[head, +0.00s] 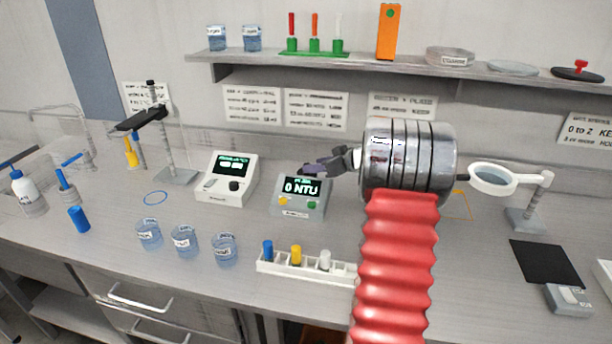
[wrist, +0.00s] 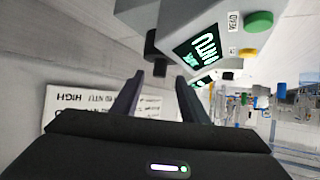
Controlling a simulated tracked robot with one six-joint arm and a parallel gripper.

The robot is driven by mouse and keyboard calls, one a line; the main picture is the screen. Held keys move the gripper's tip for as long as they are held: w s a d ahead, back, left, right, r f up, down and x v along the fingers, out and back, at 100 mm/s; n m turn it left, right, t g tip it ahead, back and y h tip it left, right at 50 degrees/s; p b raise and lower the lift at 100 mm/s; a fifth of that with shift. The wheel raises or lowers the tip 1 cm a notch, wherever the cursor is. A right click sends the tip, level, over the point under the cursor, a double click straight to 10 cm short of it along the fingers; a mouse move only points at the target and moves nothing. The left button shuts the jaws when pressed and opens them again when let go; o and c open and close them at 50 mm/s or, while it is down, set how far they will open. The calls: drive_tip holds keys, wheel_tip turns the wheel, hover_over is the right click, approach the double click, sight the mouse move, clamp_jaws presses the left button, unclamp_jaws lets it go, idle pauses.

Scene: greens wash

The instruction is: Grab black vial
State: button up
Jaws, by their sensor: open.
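My gripper (head: 309,170) is open, above the back of the grey turbidity meter (head: 299,196), whose screen reads 0 NTU. In the wrist view its two dark fingers (wrist: 160,79) are apart, with nothing clearly held. A small black piece (wrist: 153,44) shows beside the meter (wrist: 190,20), beyond the fingertips. I cannot tell whether it is the black vial's cap or part of the meter. No black vial shows clearly in the head view. The white rack (head: 283,268) holds blue, yellow and white capped vials; my red arm covers its right end.
A second meter (head: 228,180) stands left of the turbidity meter. Several beakers (head: 184,241) stand at the front. A ring-shaped magnifier on a stand (head: 527,214) is at right. A wall shelf (head: 350,64) runs above. Bench space left of the rack's front is clear.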

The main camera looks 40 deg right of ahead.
sight(307, 174)
drive_tip(key=x, duration=0.3)
drive_tip(key=shift+w, duration=0.3)
drive_tip(key=shift+c, duration=0.6)
clamp_jaws()
